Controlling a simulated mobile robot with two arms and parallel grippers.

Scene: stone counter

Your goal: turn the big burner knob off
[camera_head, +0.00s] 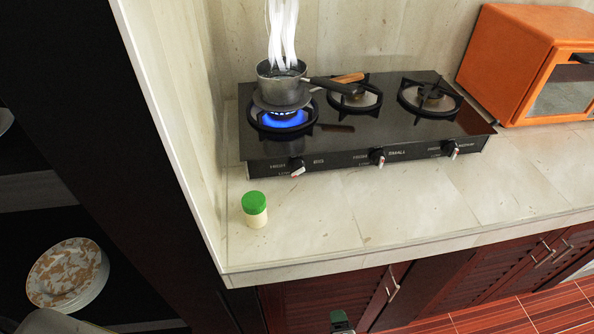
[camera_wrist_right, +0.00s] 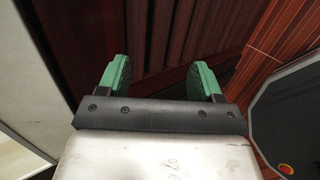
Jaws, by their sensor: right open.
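The black gas stove (camera_head: 345,145) stands on the stone counter. Its front panel has three knobs. The big burner knob (camera_head: 297,167) is the leftmost, beside lettering that looks like "BIG". Its pointer is tilted. The big burner (camera_head: 284,118) above it burns with a blue flame under a steaming metal pot (camera_head: 280,90). My right gripper (camera_head: 341,320) shows at the bottom edge, below the counter edge in front of the cabinets, well away from the knob. In the right wrist view its green fingers (camera_wrist_right: 160,78) are apart with nothing between them. My left gripper is not in view.
The small knob (camera_head: 377,157) and medium knob (camera_head: 450,149) are to the right. A green-lidded jar (camera_head: 255,209) stands on the counter in front of the stove's left end. An orange oven (camera_head: 535,65) is at right. A wall panel borders the counter's left. Counter front is otherwise clear.

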